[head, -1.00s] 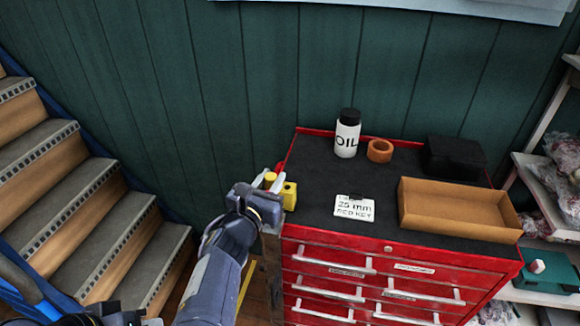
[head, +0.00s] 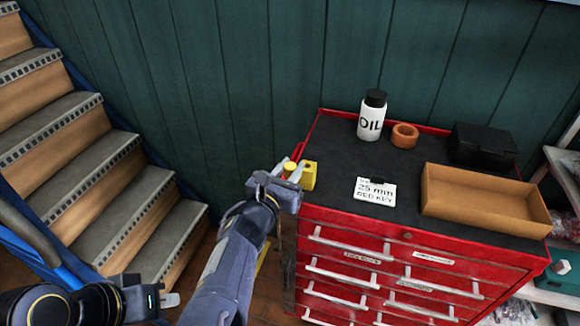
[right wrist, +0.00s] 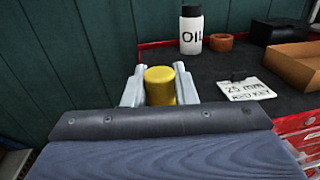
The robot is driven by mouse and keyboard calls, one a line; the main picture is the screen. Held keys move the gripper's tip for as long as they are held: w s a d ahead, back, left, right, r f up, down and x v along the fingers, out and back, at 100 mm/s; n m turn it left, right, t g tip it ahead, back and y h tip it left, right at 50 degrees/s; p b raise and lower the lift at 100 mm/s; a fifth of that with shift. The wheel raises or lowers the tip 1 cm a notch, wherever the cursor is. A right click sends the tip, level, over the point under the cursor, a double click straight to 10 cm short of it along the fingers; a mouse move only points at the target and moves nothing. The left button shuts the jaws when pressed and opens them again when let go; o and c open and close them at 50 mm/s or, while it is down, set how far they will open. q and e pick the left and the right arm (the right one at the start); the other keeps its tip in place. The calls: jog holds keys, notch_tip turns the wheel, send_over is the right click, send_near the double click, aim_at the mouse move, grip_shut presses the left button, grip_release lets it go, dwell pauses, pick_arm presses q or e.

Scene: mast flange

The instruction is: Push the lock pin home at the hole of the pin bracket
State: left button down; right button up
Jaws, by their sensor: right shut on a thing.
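My right gripper (head: 288,169) is shut on the lock pin, whose round yellow head (head: 291,165) shows between its fingers. In the right wrist view the pin's yellow head (right wrist: 160,84) sits upright between the two pale fingers. The yellow pin bracket (head: 309,176), a block with a dark hole in its top, is just right of the gripper, at the chest's left front corner. The pin's lower part is hidden, so I cannot tell how deep it sits. My left gripper (head: 168,301) is low at the left, away from the bracket, with its jaws unclear.
The red tool chest (head: 345,225) carries an oil bottle (head: 371,118), an orange ring (head: 405,135), a white label card (head: 375,191), a black box (head: 483,146) and an open cardboard tray (head: 480,215). Stairs (head: 95,180) rise at the left. Shelves stand at the right.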

jog(key=shift+f+b, duration=0.5)
jog(key=shift+f, duration=0.5)
dwell(0.8)
notch_tip(320, 180, down, 8)
jog(key=b, duration=0.6)
jog(key=shift+f, duration=0.15)
dwell(2.5)
jog(key=o, duration=1.1)
jog(key=v, duration=0.8)
jog(key=shift+w+b, duration=0.1)
jog(key=shift+b, duration=0.3)
